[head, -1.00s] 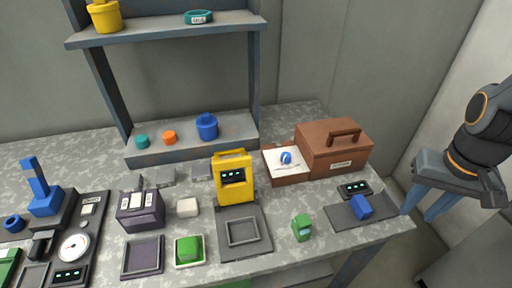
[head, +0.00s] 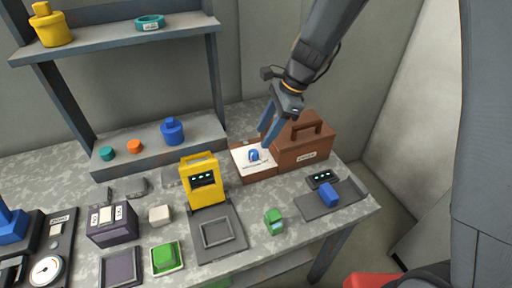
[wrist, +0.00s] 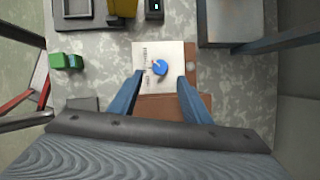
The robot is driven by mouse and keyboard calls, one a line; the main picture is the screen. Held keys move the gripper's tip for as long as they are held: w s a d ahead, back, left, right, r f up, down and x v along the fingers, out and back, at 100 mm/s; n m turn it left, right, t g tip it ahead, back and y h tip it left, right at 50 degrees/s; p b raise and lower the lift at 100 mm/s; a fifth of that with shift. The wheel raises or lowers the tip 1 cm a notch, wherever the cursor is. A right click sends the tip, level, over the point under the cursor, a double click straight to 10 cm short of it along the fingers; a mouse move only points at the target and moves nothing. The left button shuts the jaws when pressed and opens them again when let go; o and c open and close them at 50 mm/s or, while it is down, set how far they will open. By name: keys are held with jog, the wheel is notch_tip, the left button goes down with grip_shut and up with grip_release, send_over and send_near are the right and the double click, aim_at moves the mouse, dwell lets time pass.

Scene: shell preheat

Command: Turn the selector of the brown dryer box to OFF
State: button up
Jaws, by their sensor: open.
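The brown dryer box (head: 306,146) stands at the back right of the bench, with a handle on top. A white panel (head: 240,157) on its left part carries the blue selector knob (head: 254,154). In the wrist view the blue selector (wrist: 160,67) sits on the white panel (wrist: 174,52), beyond and between my fingertips. Small marks beside the knob are too small to read. My gripper (head: 268,135) is open, with its blue fingers above the dryer box near the selector. It also shows in the wrist view (wrist: 158,76). It holds nothing, and I cannot tell whether it touches the panel.
A yellow device (head: 202,182) stands left of the dryer box. A grey shelf (head: 160,150) stands at the back left.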

aim_at(254, 152)
jog(key=p+x, duration=0.1)
jog(key=x, duration=0.6)
jog(key=shift+a+f, duration=0.1)
jog(key=shift+f, duration=0.2)
jog(key=c, duration=1)
